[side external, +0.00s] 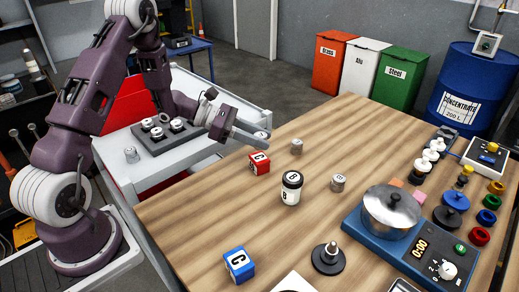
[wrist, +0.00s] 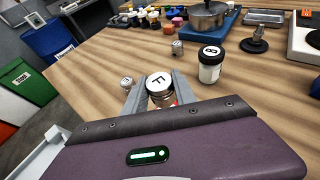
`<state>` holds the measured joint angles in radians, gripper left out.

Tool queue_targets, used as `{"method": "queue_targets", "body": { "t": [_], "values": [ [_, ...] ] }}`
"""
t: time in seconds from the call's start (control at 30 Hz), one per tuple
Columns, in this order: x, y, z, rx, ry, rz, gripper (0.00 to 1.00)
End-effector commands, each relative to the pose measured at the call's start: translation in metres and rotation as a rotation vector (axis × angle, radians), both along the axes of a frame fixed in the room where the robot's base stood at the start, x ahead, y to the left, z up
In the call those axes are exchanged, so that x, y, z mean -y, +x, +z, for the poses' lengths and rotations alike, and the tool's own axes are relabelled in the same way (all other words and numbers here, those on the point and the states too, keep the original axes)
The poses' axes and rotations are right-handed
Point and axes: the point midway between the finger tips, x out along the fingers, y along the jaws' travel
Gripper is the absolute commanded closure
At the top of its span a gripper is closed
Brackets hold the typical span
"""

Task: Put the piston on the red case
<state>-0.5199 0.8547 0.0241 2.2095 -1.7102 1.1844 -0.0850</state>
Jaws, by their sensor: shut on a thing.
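My gripper (side external: 262,141) is shut on a silver piston (wrist: 158,87) with a white top marked F. The fingers also show in the wrist view (wrist: 157,98), one on each side of the piston. In the side view the piston (side external: 262,134) shows just above the finger ends. The red case (side external: 260,164), a small cube with a white C label, sits on the wooden table near its left edge. The gripper is above it, and I see a small gap. In the wrist view the case is mostly hidden behind the piston and gripper.
Two more silver pistons stand nearby, one behind (side external: 296,146) and one to the right (side external: 338,183). A black-and-white jar marked B (side external: 291,188) stands to the right. A blue case (side external: 239,265) is near the front. A scale with a pot (side external: 391,210) stands further right.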

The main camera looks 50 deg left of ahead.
Motion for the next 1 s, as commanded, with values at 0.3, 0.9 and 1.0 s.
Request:
{"method": "queue_targets", "body": {
  "t": [0.3,0.9,1.0],
  "values": [
    [0.000,0.000,-0.034,0.001,0.000,0.000,1.00],
    [0.000,0.000,-0.036,0.000,0.000,-0.001,0.46],
    [-0.003,-0.002,-0.032,0.000,0.000,0.001,0.46]
  ]
}}
